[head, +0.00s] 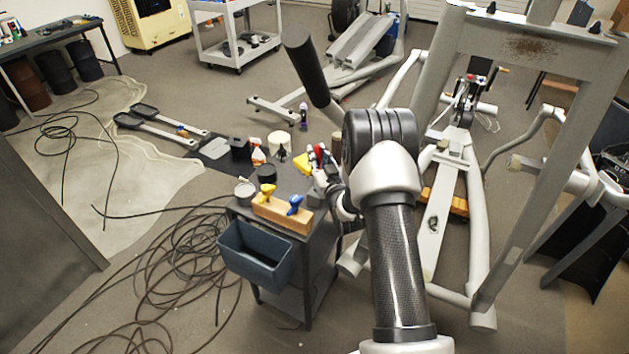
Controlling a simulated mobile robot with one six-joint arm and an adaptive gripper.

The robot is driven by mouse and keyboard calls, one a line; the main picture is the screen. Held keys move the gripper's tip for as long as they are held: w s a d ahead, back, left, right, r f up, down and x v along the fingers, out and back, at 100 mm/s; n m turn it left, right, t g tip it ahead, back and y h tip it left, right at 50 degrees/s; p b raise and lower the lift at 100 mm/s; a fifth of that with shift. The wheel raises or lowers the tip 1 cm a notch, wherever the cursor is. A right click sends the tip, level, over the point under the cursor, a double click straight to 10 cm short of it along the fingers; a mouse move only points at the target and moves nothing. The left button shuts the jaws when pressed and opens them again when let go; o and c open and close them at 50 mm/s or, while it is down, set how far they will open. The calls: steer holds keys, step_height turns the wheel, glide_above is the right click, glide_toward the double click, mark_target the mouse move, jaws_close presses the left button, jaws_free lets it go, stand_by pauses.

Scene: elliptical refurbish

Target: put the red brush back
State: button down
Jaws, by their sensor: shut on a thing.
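My gripper (322,163) is above the back right part of the small dark table (316,223), partly hidden by my own arm. It is shut on a small red thing (313,156), which looks like the red brush; its shape is mostly covered by the fingers. A wooden block holder (281,216) lies along the table's front edge. A yellow-handled brush (267,191) stands in its left part and a blue-handled brush (295,203) in its right part.
A blue-grey bin (254,252) hangs at the table's front. An elliptical frame (452,200) stands right; coiled cable (170,265) covers the floor left.

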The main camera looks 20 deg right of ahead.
steer(key=f+b, duration=0.1)
steer(key=f, duration=0.3)
steer(key=shift+s+f, duration=0.15)
steer(key=shift+s, duration=0.05)
steer(key=shift+f+b, duration=0.35)
steer(key=shift+f, duration=1.15)
steer(key=shift+f, duration=0.2)
steer(key=c, duration=1.4)
jaws_free()
steer(key=shift+r, duration=0.1)
steer(key=shift+c, duration=0.2)
steer(key=shift+r, duration=0.15)
